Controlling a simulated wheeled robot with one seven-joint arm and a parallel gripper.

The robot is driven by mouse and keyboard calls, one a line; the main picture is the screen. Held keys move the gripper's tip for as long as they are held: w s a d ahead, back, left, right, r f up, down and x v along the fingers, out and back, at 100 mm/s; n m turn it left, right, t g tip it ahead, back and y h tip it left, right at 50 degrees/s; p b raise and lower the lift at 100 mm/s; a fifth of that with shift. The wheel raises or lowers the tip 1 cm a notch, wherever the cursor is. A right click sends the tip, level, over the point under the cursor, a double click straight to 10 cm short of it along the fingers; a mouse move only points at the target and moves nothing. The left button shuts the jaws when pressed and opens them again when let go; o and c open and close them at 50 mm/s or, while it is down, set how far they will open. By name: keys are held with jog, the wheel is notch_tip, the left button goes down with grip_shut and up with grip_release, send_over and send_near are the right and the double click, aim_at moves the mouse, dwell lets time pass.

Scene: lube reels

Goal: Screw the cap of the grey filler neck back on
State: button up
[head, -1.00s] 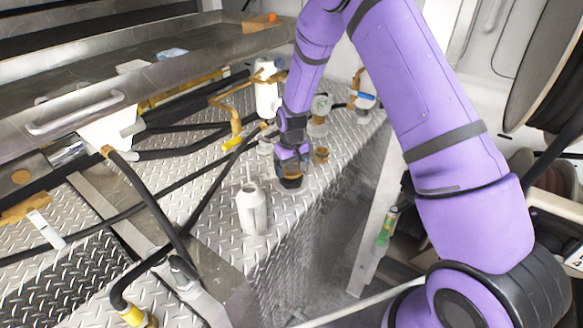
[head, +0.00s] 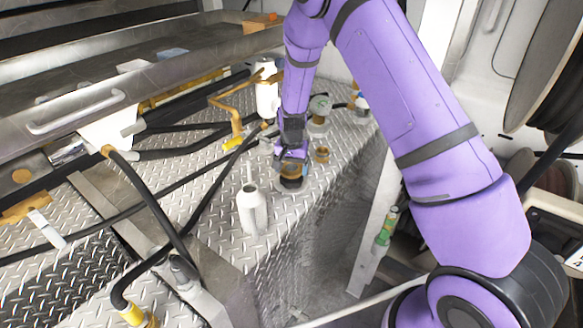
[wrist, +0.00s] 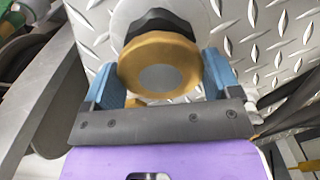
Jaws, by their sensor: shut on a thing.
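My gripper (head: 291,163) is over the front part of the diamond-plate deck. In the wrist view its two blue fingers (wrist: 160,78) are shut on a round brass-coloured cap (wrist: 130,72) with a grey disc in its top. Just beyond the cap is a black ring (wrist: 160,22), and behind that a pale grey round base, taken as the grey filler neck (wrist: 127,12). The cap is in line with the neck or nearly so. I cannot tell whether its thread is engaged.
A white bottle-like can (head: 252,210) with a thin spout stands left of the gripper. Black hoses (head: 190,152) cross the deck. The deck's edge drops away to the right.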

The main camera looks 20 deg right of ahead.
jog(key=shift+m, duration=1.1)
jog(key=shift+m, duration=1)
jog(key=m, duration=0.3)
jog(key=shift+w, duration=0.1)
jog(key=shift+a+m, duration=0.1)
jog(key=shift+m, duration=1)
jog(key=m, duration=0.3)
